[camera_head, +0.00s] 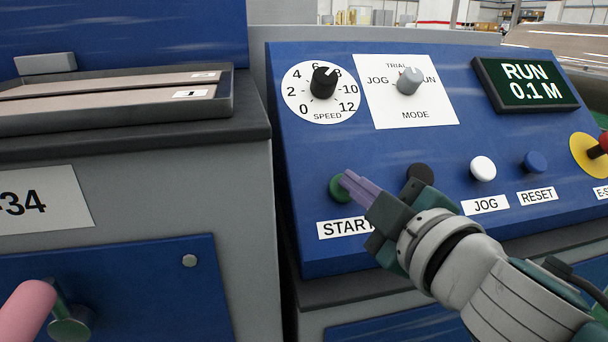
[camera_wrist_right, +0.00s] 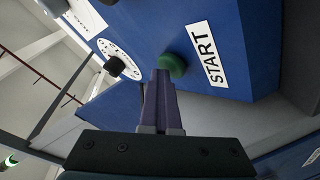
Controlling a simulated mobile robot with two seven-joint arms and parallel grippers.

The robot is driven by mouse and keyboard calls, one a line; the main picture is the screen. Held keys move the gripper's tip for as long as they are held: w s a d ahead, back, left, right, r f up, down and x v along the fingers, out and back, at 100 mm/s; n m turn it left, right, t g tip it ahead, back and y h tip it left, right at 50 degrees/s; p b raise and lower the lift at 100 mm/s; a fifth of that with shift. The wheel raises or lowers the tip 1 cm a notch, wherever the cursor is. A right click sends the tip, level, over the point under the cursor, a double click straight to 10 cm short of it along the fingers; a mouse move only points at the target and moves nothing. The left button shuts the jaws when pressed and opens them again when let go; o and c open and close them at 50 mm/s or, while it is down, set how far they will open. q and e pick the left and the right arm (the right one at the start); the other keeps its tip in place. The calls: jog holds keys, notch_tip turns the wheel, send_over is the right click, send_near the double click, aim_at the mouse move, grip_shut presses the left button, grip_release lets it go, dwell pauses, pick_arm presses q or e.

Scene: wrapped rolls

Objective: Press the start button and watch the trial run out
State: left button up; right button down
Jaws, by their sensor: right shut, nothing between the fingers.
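The green start button (camera_head: 340,188) sits on the blue control panel (camera_head: 300,240), above the START label (camera_head: 345,228). My right gripper (camera_head: 346,180) is shut and empty, with its purple fingertips at the button, overlapping its edge in the head view. In the right wrist view the fingertips (camera_wrist_right: 162,76) also reach the green button (camera_wrist_right: 174,66); I cannot tell how far it is pressed in. The display (camera_head: 525,84) reads RUN 0.1 M. The mode knob (camera_head: 410,81) and the speed knob (camera_head: 323,83) are above. My left gripper is not in view.
Right of the start button are a black button (camera_head: 420,174), partly behind my gripper, a white JOG button (camera_head: 483,168), a blue RESET button (camera_head: 535,161) and a red emergency stop (camera_head: 603,142). A grey cabinet with a tray (camera_head: 225,100) stands left.

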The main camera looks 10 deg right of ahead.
jog(key=shift+s+r+p, duration=0.55)
jog(key=shift+r+p, duration=0.2)
jog(key=shift+p, duration=0.15)
jog(key=shift+s+r, duration=0.2)
jog(key=shift+s, duration=0.05)
jog(key=shift+r+p, duration=0.1)
jog(key=shift+p, duration=0.2)
jog(key=shift+s+d+r+p, duration=0.1)
jog(key=shift+s+r+p, duration=1.5)
jog(key=shift+r+p, duration=0.35)
jog(key=shift+f, duration=0.1)
